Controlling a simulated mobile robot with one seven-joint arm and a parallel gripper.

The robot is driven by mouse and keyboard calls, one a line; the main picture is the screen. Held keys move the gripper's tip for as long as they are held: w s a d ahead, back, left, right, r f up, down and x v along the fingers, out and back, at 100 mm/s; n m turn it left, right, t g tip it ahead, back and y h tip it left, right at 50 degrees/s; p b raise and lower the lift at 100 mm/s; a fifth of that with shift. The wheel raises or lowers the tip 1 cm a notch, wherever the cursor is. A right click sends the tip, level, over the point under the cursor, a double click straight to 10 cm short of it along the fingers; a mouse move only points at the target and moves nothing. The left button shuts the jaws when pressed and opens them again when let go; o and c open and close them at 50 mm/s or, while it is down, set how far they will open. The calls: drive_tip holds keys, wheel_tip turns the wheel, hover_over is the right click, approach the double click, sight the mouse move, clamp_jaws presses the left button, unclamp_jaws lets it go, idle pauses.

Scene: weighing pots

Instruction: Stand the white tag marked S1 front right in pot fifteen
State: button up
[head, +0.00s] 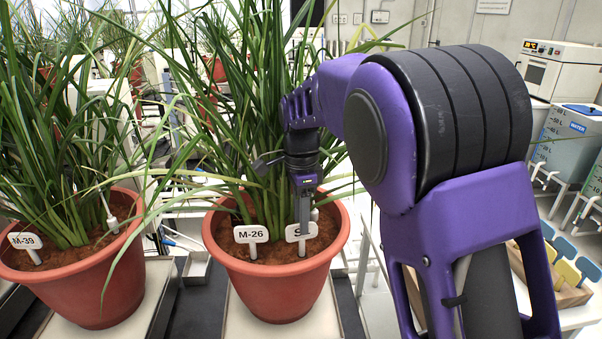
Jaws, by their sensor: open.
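A white tag marked with an S (296,233) stands at the front right of the soil in an orange-red pot (275,285); the rest of its lettering is hidden behind my gripper. My gripper (304,225) points down at the tag, with its jaws open. One finger covers the tag's right part; I cannot tell whether it touches. A white tag marked M-26 (251,234) stands to the left in the same pot. No pot number shows. Tall green grass-like leaves (245,90) fill the pot behind the gripper.
Another planted pot (85,285) with a tag marked M-39 (24,240) stands at left. Both pots stand on pale plates (240,322). Leaves crowd around my wrist. At right are a crate of coloured tags (570,292) and a blue-lidded water container (570,130).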

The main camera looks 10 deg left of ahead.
wheel_tip(320, 180, up, 15)
drive_tip(key=p, duration=0.2)
drive_tip(key=shift+f+p, duration=0.2)
drive_tip(key=shift+p, duration=0.15)
